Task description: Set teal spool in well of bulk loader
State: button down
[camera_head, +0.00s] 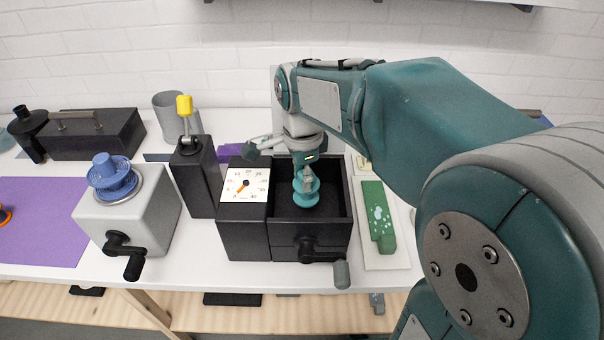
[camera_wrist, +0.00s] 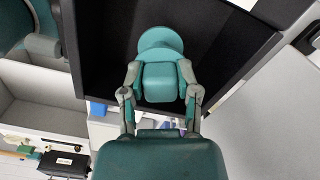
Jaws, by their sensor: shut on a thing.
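The teal spool (camera_head: 306,196) is upright, with two round flanges, inside the outline of the open well of the black bulk loader (camera_head: 311,232). My gripper (camera_head: 308,172) reaches down from above and is shut on the spool's upper part. In the wrist view, the gripper (camera_wrist: 160,78) has one finger on each side of the teal spool (camera_wrist: 161,45), with the loader's dark interior (camera_wrist: 100,35) around it. I cannot tell whether the spool touches the well's floor.
A dial box (camera_head: 243,222) adjoins the well on the left, and a crank (camera_head: 318,255) sticks out in front. A grey box with a blue spool (camera_head: 110,175) stands left. A green block (camera_head: 378,215) lies right. A black post with a yellow knob (camera_head: 184,105) stands behind left.

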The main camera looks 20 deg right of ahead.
jog(key=shift+f, duration=1.9)
dwell(1.2)
dwell(0.3)
jog(key=shift+c, duration=1.3)
grip_release()
jog(key=shift+r, duration=3.5)
notch_tip(320, 180, up, 12)
